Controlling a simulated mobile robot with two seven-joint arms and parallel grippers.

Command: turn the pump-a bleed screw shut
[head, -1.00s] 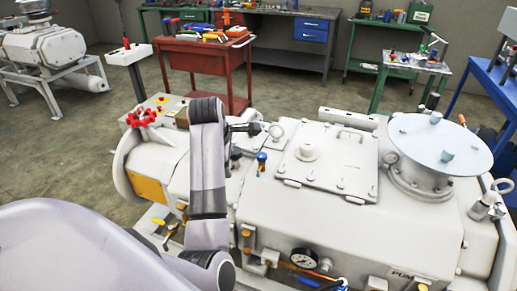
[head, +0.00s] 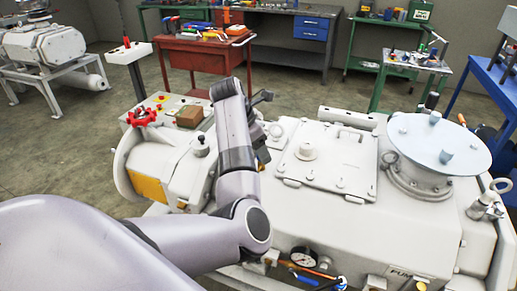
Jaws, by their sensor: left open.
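The small blue-topped screw, seen left of the square hatch a second ago, is now hidden behind my left arm and hand. My left gripper (head: 262,153) is mostly hidden behind my grey arm link. Its dark parts show beside the link, over the left part of the housing. It is open; contact with the screw cannot be seen. My right gripper is not in view.
A square hatch (head: 328,158) with a handle and a round pale-blue flange cover (head: 440,143) stand on the housing. A red tool cart (head: 205,55) stands behind.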

